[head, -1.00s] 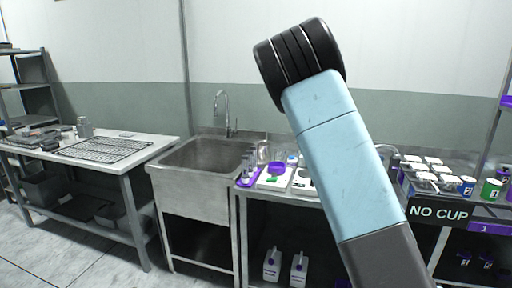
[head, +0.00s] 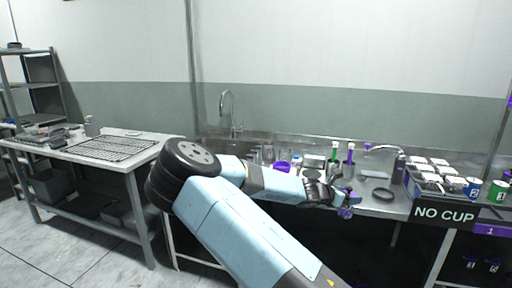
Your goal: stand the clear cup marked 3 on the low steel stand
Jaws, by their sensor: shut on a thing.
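My gripper (head: 340,197) is at the end of my outstretched arm, above the front part of the steel counter. It is shut on a small clear, purple-tinted thing (head: 346,212) that looks like the clear cup. The thing is tiny in the head view, and no number on it can be read. I cannot make out the low steel stand for certain among the items on the counter.
A dark ring (head: 383,193) lies on the counter right of my gripper. Green- and purple-topped items (head: 349,155) stand behind it. A rack of white-lidded containers and marked cups (head: 472,187) is at right, above a "NO CUP" sign (head: 444,214). A wire rack (head: 112,148) lies on the left table.

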